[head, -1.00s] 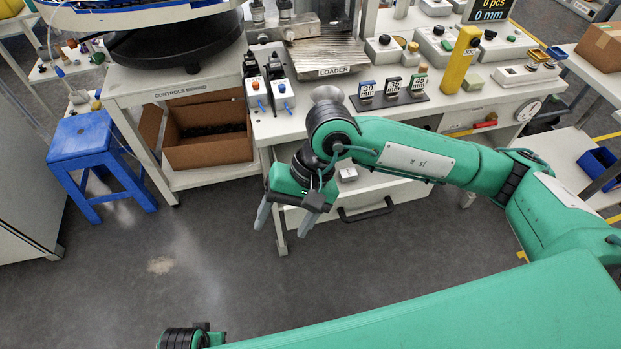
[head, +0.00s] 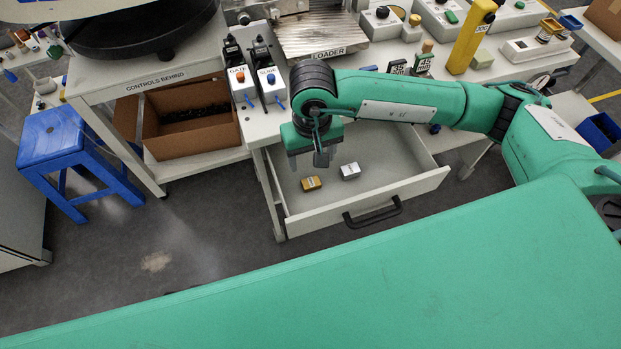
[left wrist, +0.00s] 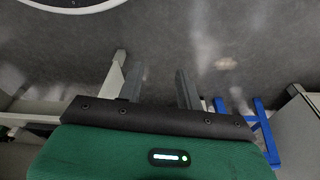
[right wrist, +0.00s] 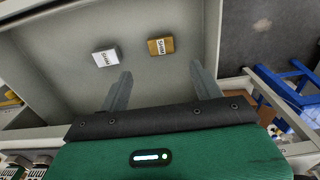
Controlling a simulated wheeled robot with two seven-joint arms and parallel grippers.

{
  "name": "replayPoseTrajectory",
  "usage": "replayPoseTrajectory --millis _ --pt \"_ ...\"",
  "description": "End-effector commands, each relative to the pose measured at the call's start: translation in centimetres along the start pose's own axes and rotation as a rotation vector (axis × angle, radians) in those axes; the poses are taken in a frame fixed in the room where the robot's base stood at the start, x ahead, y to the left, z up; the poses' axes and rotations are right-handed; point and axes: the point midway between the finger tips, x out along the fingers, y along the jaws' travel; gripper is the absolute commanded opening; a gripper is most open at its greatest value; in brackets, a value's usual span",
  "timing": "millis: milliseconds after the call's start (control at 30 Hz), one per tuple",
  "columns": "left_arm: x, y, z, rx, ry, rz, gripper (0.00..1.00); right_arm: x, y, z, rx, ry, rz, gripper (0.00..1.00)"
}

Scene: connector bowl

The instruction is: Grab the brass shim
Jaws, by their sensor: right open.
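The brass shim (head: 311,183) is a small gold block with a label, lying on the floor of the open drawer (head: 400,190). It also shows in the right wrist view (right wrist: 160,46), upper middle, just beyond the gap between the fingertips. A similar silver shim (head: 350,171) lies beside it, apart; it shows in the right wrist view (right wrist: 106,56). My right gripper (head: 306,161) points down over the drawer, open and empty, near the brass shim and not visibly touching it. My left gripper (left wrist: 160,75) shows only in its wrist view, fingers apart over grey floor, empty.
The drawer's walls surround the shims, with a black handle (head: 373,211) in front. The bench with the loader (head: 325,45) stands behind. A cardboard box (head: 190,120) and a blue stool (head: 60,150) are at the left. The rest of the drawer floor is clear.

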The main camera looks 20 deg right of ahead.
Motion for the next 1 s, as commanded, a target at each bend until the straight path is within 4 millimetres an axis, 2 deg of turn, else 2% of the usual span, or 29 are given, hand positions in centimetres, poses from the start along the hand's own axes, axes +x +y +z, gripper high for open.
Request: replayPoseTrajectory --millis 100,367,700,967,1000 --pt "0.1 0.0 0.0 0.000 0.000 0.000 0.36 2.1 0.0 0.1 0.000 -0.003 0.000 0.65" --pt "0.2 0.0 0.1 0.000 -0.003 0.000 0.36 3.9 -0.1 0.0 0.000 -0.001 -0.001 0.65" --pt "1.5 -0.1 0.7 0.000 -0.017 -0.002 0.36 8.2 -0.2 0.0 0.000 -0.001 0.000 0.65" --pt "1.7 -0.1 0.4 0.001 -0.008 -0.002 0.36 8.6 -0.3 0.0 0.000 0.000 -0.001 0.65" --pt "1.6 -0.1 0.4 0.001 -0.008 -0.002 0.36 8.6 -0.3 0.0 0.000 0.000 -0.001 0.62"
